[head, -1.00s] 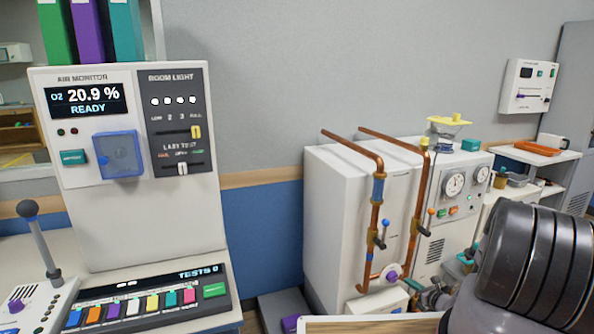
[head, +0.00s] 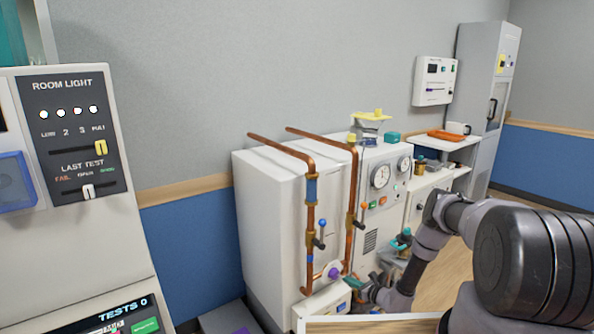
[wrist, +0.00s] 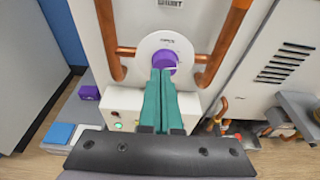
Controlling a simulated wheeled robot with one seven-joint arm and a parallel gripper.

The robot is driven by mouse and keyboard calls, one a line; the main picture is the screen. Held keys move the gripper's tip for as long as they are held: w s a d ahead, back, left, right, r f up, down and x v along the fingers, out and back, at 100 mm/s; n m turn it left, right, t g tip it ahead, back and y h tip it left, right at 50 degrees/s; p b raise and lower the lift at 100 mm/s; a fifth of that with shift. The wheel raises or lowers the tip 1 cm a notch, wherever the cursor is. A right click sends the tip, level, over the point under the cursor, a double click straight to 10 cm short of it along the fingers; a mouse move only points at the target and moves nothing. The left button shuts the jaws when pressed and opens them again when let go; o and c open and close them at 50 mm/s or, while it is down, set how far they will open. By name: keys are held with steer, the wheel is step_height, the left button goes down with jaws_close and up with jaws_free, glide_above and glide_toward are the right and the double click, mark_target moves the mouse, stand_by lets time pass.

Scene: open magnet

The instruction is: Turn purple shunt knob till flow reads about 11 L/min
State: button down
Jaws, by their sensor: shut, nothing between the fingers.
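The purple shunt knob (head: 334,272) sits low between the two copper pipes on the white cabinet. In the wrist view the purple knob (wrist: 163,60) shows a pale line across it and a round white plate around it. My gripper (wrist: 161,75) is shut, its green fingers together and empty. The fingertips overlap the lower part of the knob in the wrist view; I cannot tell whether they touch it. In the head view my gripper (head: 355,284) is small and just right of and below the knob. I can read no flow value.
Copper pipes (head: 312,225) with valve levers flank the knob. A white box (wrist: 125,115) with small lights is below it. Gauges (head: 381,176) are on the cabinet to the right. A purple block (wrist: 90,93) lies left of the box. Wooden floor (head: 450,265) is open at right.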

steer(key=w+a, duration=0.3)
steer(key=w, duration=0.2)
steer(key=shift+w+a, duration=0.25)
steer(key=shift+a, duration=0.1)
steer(key=shift+f, duration=0.3)
stand_by(0.6)
steer(key=shift+w+d, duration=0.4)
steer(key=shift+d, duration=0.2)
steer(key=shift+r, duration=0.15)
steer(key=shift+f+v, duration=0.2)
steer(key=shift+v, duration=1.3)
steer(key=shift+f+v, duration=0.2)
steer(key=shift+v, duration=1.25)
steer(key=shift+s, duration=0.1)
